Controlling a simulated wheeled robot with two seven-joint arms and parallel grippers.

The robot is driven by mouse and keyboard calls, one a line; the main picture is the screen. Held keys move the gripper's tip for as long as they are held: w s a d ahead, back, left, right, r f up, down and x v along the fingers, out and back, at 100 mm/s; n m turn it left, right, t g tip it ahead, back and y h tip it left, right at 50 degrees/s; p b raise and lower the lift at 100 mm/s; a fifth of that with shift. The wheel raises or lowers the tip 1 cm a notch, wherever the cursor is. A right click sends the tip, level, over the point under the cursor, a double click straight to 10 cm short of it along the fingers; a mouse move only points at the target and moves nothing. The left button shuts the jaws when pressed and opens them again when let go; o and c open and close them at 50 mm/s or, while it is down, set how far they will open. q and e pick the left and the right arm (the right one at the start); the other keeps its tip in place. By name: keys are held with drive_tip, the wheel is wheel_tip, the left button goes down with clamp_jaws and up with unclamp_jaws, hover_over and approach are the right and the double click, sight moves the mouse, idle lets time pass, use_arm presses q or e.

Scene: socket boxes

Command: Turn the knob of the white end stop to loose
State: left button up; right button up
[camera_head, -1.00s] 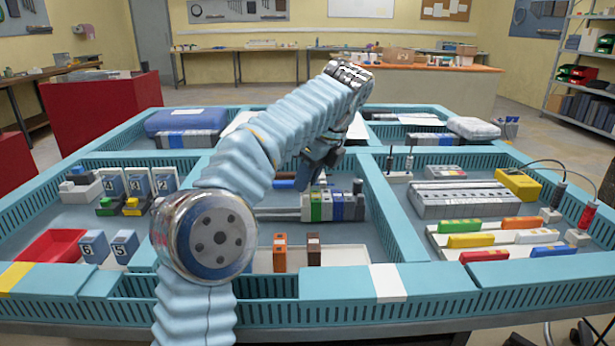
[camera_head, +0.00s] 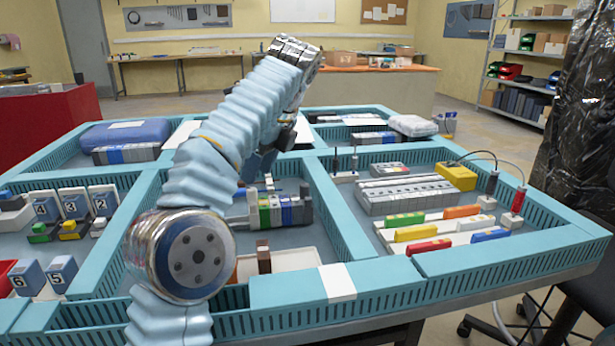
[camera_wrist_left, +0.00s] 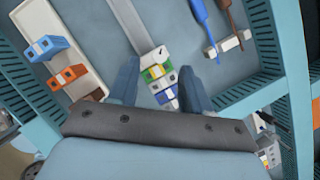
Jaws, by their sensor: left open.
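The white end stop (camera_wrist_left: 154,54) shows in the left wrist view as a pale block at the end of a row of green, white and blue terminal blocks (camera_wrist_left: 162,78) on a metal rail (camera_wrist_left: 128,20). Its knob is too small to make out. In the head view, the row (camera_head: 285,211) lies in the middle compartment, with the end stop (camera_head: 253,217) at its left. My left gripper (camera_wrist_left: 159,68) is open, one finger on each side of the row near the end stop. I cannot tell whether the fingers touch it. In the head view, the gripper (camera_head: 258,170) is above the row, partly hidden by my arm.
A white tray (camera_wrist_left: 92,55) with orange and brown blocks lies beside the rail. Two screwdrivers (camera_wrist_left: 210,22), blue and brown, rest on a white holder. Slotted teal walls (camera_head: 345,225) bound the compartment.

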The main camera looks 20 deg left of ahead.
use_arm(q)
drive_tip(key=s+d, duration=0.1)
drive_tip(key=d, duration=1.1)
drive_tip(key=shift+s, duration=0.3)
drive_tip(key=shift+r, duration=0.1)
drive_tip(key=n+t+h, duration=0.4)
drive_tip(key=n+h, duration=0.2)
drive_tip(key=n, duration=0.9)
approach(251, 189)
drive_tip(key=x, duration=0.8)
drive_tip(key=shift+w+f, duration=0.15)
drive_tip(key=shift+f, duration=0.1)
clamp_jaws()
